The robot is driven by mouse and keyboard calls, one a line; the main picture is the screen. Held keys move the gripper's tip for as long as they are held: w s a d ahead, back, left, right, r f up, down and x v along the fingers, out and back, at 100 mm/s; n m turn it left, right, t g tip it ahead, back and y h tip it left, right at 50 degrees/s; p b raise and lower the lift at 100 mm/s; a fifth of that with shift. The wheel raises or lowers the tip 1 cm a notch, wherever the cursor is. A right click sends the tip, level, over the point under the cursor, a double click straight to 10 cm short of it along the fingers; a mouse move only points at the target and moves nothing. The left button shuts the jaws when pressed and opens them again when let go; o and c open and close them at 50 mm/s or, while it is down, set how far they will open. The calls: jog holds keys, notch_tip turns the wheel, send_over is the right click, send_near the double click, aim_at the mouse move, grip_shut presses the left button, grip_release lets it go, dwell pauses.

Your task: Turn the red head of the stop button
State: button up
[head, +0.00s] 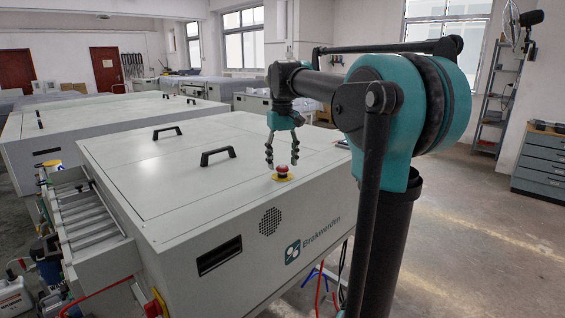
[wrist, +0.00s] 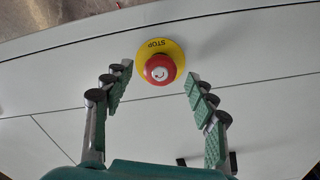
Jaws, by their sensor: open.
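The stop button has a red round head (wrist: 160,69) on a yellow disc (wrist: 151,47) marked STOP. In the head view, its red head (head: 282,170) sits on the machine's top near the front right edge. My gripper (head: 282,165) is above it, pointing down, with the fingers spread on both sides. In the wrist view, my gripper (wrist: 158,82) is open, and the red head lies between and slightly beyond the two fingertips. The fingers do not appear to touch it. The exact height gap is hard to tell.
The machine's pale flat top (head: 190,190) is mostly clear. Two black handles, a nearer one (head: 218,156) and a farther one (head: 167,132), stand up from it left of the button. An open side drawer section (head: 85,215) is at the left. A drawer cabinet (head: 540,160) stands far right.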

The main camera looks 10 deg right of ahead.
jog(key=shift+f, duration=0.45)
jog(key=c, duration=1.2)
jog(key=shift+o, duration=0.2)
jog(key=shift+m, duration=3.4)
